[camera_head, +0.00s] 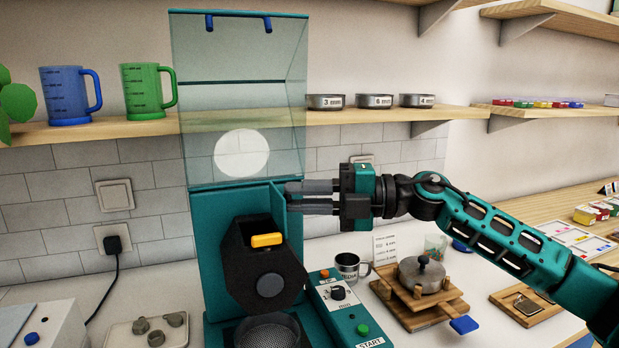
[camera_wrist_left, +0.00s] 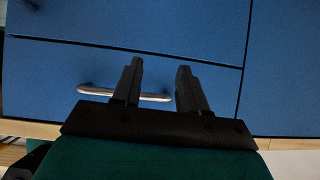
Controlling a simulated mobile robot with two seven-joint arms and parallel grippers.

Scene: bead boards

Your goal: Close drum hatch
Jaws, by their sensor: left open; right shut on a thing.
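The dark drum (camera_head: 262,275) sits inside the teal machine (camera_head: 210,250). A yellow handle (camera_head: 267,239) lies across the plate on its upper front. I cannot tell for certain how far the hatch stands open. My right gripper (camera_head: 287,198) reaches in from the right, above and right of the yellow handle. It is shut, with its fingertips at the edge of a teal side panel (camera_head: 280,222); the contact is partly hidden. My left gripper (camera_wrist_left: 158,68) shows only in the left wrist view, open and empty, before a blue drawer front (camera_wrist_left: 60,75) with a metal handle (camera_wrist_left: 152,97).
A clear hood (camera_head: 245,105) rises above the machine. A control box (camera_head: 345,310), a metal mug (camera_head: 347,268) and a wooden press (camera_head: 420,290) stand right of it. A tray with small grey cups (camera_head: 140,326) lies to the left. A shelf runs behind.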

